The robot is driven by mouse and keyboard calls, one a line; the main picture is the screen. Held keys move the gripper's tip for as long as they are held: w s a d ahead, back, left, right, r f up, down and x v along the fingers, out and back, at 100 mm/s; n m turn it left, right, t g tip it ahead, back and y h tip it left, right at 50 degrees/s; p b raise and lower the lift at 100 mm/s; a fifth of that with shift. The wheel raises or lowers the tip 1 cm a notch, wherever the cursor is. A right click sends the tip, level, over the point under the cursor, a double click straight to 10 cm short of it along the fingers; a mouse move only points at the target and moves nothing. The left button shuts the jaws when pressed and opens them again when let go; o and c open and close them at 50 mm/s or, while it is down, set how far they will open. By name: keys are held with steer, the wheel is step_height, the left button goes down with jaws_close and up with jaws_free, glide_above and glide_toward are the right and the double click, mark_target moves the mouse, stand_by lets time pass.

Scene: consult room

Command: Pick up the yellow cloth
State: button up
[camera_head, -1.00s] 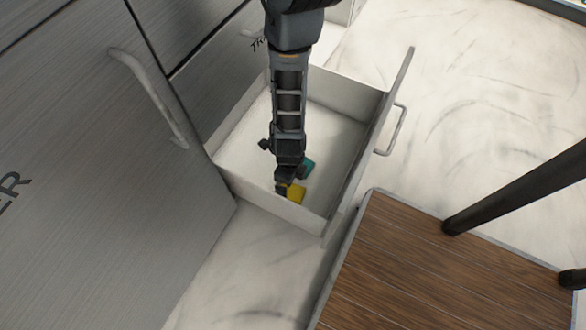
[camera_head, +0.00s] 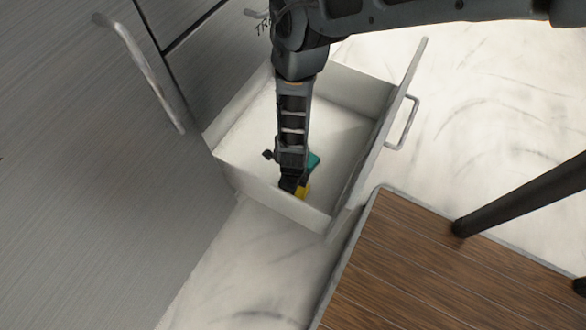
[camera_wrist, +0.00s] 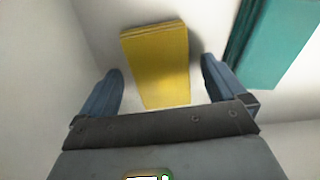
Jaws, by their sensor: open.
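The yellow cloth (camera_wrist: 158,65) is a folded rectangle lying on the floor of the open drawer (camera_head: 335,150), in its near corner. In the head view only a small part of the cloth (camera_head: 303,191) shows beside my gripper (camera_head: 291,190); the rest is hidden. In the wrist view my gripper (camera_wrist: 160,88) is open, with one finger on each side of the cloth's lower part. Gaps show between the cloth and both fingers. Nothing is held.
A teal cloth-like item (camera_wrist: 280,45) lies in the drawer, right of the yellow cloth. The drawer walls stand close around my gripper. A wooden-topped surface (camera_head: 430,260) with dark posts is at lower right. Grey cabinet fronts (camera_head: 80,180) are at left.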

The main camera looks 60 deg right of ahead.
steer(key=shift+c, duration=0.3)
steer(key=c, duration=1)
steer(key=shift+r, duration=0.15)
steer(key=shift+c, duration=0.2)
steer(key=shift+r+p, duration=0.3)
steer(key=shift+r, duration=0.05)
steer(key=r, duration=0.1)
steer(key=r+p, duration=0.1)
steer(key=d+r+p, duration=0.1)
steer(key=r, duration=0.1)
steer(key=shift+w+r, duration=0.1)
steer(key=shift+w, duration=0.25)
steer(key=w+d+r+p, duration=0.1)
steer(key=w+d+r, duration=0.3)
steer(key=d, duration=0.5)
steer(key=shift+w+r+p, duration=0.4)
steer(key=shift+r, duration=0.55)
steer(key=shift+d, duration=0.1)
